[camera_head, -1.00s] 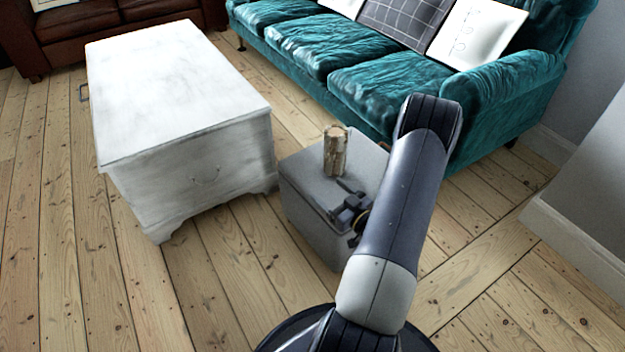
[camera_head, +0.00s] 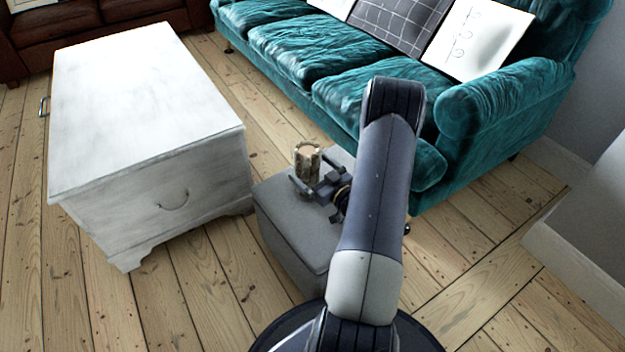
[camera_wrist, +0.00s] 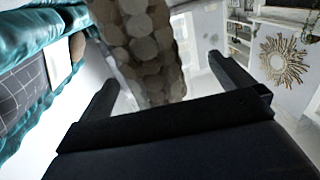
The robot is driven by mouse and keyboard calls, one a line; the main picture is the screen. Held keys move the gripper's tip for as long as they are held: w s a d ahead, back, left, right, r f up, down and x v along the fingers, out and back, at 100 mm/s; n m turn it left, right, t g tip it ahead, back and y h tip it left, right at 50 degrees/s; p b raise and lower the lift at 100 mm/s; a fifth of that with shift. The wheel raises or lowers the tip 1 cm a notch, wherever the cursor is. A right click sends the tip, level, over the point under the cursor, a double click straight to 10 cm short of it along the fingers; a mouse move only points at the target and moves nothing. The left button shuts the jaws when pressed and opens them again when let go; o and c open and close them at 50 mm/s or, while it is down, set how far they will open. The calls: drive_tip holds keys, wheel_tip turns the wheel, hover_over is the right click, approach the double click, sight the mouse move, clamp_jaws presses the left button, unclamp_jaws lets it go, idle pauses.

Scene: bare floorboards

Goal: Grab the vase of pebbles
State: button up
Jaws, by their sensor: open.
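The vase of pebbles (camera_head: 308,165) is a brown-beige cylinder standing upright on a small grey box-like stool (camera_head: 283,220). In the wrist view the vase (camera_wrist: 140,45) fills the upper middle, with rounded pebble shapes on its side. My gripper (camera_head: 305,186) is open, at the near right side of the vase, with its fingers pointing toward it. In the wrist view one finger (camera_wrist: 97,100) is left of the vase and the other (camera_wrist: 228,70) is right of it, with gaps on both sides. I cannot tell how deep the vase is between the fingers.
A white chest (camera_head: 150,110) stands left of the stool. A teal sofa (camera_head: 330,75) with cushions is behind and to the right. A brown leather sofa (camera_head: 60,45) is at the far left. Bare floorboards (camera_head: 190,295) are clear in front.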

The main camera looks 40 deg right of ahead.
drive_tip(key=shift+w, duration=0.3)
drive_tip(key=shift+c, duration=0.3)
drive_tip(key=c, duration=1.9)
drive_tip(key=shift+r, duration=0.25)
drive_tip(key=shift+c, duration=0.2)
